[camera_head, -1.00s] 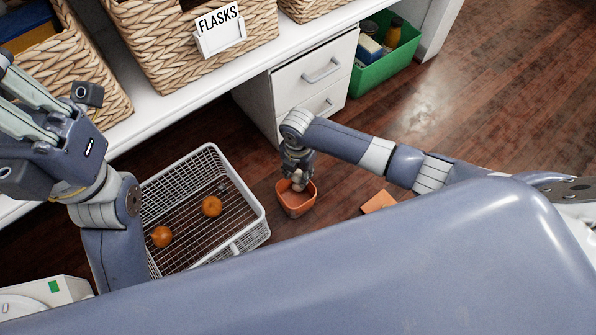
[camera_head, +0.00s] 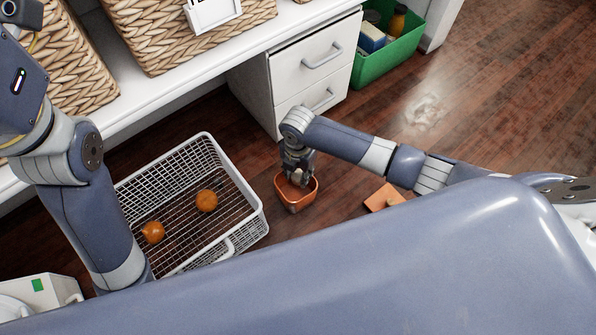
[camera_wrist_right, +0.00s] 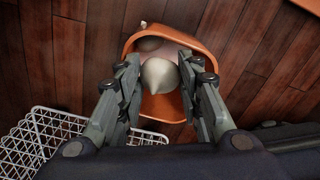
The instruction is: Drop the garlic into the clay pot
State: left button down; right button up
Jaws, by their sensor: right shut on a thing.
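The clay pot (camera_head: 297,203) is a small orange-brown open vessel on the wooden floor, right of the wire basket. It also shows in the right wrist view (camera_wrist_right: 163,106). My right gripper (camera_head: 298,178) points down at the pot's mouth. In the right wrist view its fingers are shut on the pale, pointed garlic (camera_wrist_right: 159,76), which sits within the outline of the pot's opening. I cannot tell how deep it is. A rounded brownish thing (camera_wrist_right: 150,44) shows inside the pot beside the garlic. My left arm is at the left edge, with its fingers out of the picture.
A white wire basket (camera_head: 262,214) with two oranges (camera_head: 206,201) (camera_head: 153,232) stands left of the pot. A flat orange block (camera_head: 381,196) lies to its right. White drawers (camera_head: 313,65) and a green bin (camera_head: 385,62) stand behind. Floor at right is clear.

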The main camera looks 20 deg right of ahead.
aim_at(298, 173)
jog(key=o, duration=1.1)
jog(key=shift+r, duration=0.1)
notch_tip(298, 173, up, 12)
